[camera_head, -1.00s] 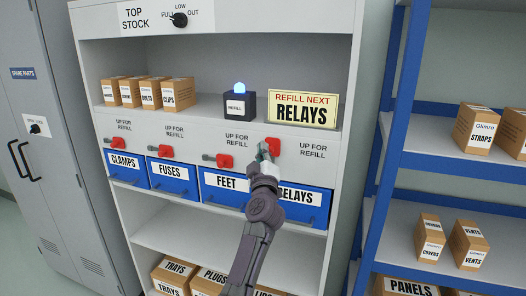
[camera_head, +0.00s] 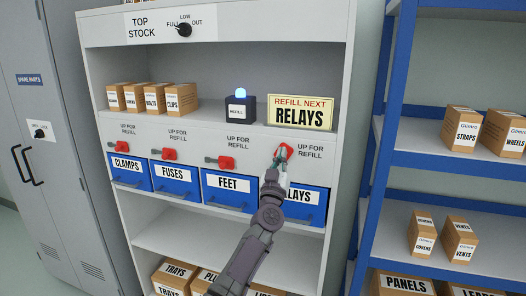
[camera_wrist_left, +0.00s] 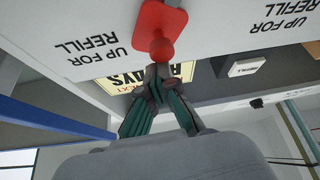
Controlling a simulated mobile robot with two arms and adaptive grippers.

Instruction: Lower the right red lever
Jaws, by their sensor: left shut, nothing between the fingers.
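The right red lever (camera_head: 287,149) is on the white shelf front above the RELAYS bin (camera_head: 305,203), partly hidden by my left gripper. My left gripper (camera_head: 281,158) is shut and empty, with its fingertips in front of this lever. In the left wrist view, which is upside down, the red plate and round knob of the lever (camera_wrist_left: 161,25) show just beyond the shut fingertips (camera_wrist_left: 157,72). The knob points toward the RELAYS sign side and lies very close to the fingers. I cannot tell whether they touch. My right gripper is not in view.
Other red levers (camera_head: 222,162) sit to the left with handles pointing left, above blue bins (camera_head: 226,187). A lit refill box (camera_head: 240,110) and a RELAYS sign (camera_head: 300,113) stand on the shelf above. A blue rack (camera_head: 375,150) is at the right.

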